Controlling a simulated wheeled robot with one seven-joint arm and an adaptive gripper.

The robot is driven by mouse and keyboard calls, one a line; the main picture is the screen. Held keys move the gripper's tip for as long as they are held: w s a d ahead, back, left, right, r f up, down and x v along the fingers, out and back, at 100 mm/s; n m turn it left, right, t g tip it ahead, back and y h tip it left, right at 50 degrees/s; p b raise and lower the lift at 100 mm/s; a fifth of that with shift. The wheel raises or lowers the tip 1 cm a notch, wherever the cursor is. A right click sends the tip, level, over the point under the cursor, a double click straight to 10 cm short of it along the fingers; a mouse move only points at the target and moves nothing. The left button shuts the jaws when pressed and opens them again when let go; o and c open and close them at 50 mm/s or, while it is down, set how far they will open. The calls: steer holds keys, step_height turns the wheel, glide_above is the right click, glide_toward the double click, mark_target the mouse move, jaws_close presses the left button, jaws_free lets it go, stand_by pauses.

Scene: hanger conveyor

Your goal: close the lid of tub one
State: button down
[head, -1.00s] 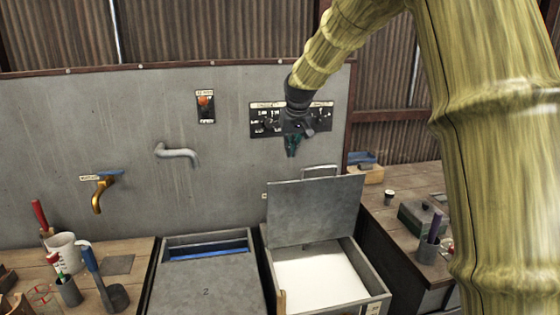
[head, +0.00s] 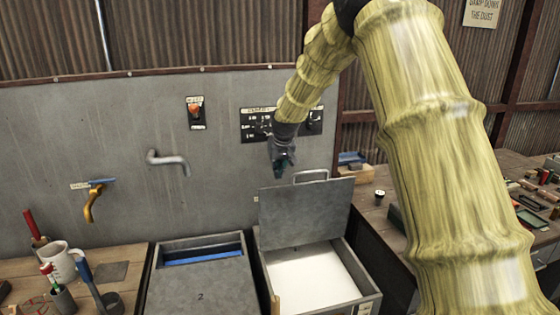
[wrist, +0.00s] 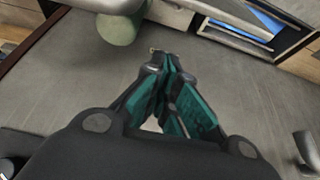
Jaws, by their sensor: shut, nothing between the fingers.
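Tub one, unnumbered where I can see it, is the open grey tub (head: 374,299) with white contents, right of tub 2. Its grey lid (head: 305,215) stands raised at the back, with a metal handle (head: 311,174) at its top edge. My gripper (head: 283,172) is shut and empty, near the lid's top left edge and left of the handle. I cannot tell whether it touches the lid. In the wrist view my closed green-padded fingers (wrist: 160,68) point toward a grey surface.
Tub 2 (head: 200,296) stands to the left, with a blue strip showing at its back. A grey spout (head: 168,160), a brass tap (head: 93,203) and a dark switch panel (head: 256,126) are on the wall. A bench with tools (head: 122,256) lies at left.

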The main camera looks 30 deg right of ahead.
steer(key=s, duration=0.1)
steer(key=s+p, duration=0.1)
steer(key=s+f+p, duration=0.1)
steer(key=shift+s+a, duration=0.3)
steer(key=shift+a, duration=0.05)
steer(key=shift+s+a, duration=0.1)
